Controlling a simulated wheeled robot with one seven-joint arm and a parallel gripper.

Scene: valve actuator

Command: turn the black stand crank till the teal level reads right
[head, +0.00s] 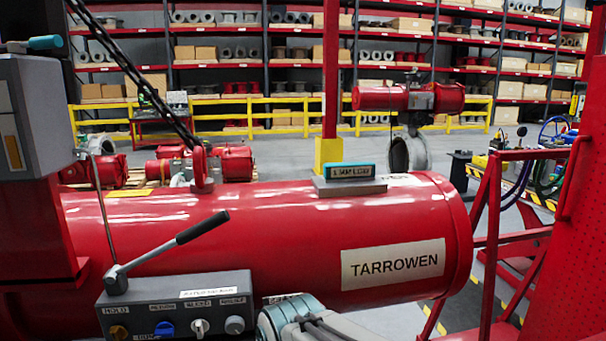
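A teal level (352,171) with a pale window sits on a grey plate on top of the large red cylinder (300,225). Its reading is too small to make out. I cannot identify a black stand crank in the head view. A lever with a black grip (203,227) rises from a grey control box at the lower left, but I cannot tell that it is that crank. A white and grey part of my arm shows at the bottom edge, in front of the cylinder. My gripper's fingers are not in view.
The grey control box (180,303) carries several knobs. A black chain (135,72) runs to a red lifting lug on the cylinder. A red stepped frame (492,240) stands close at the right.

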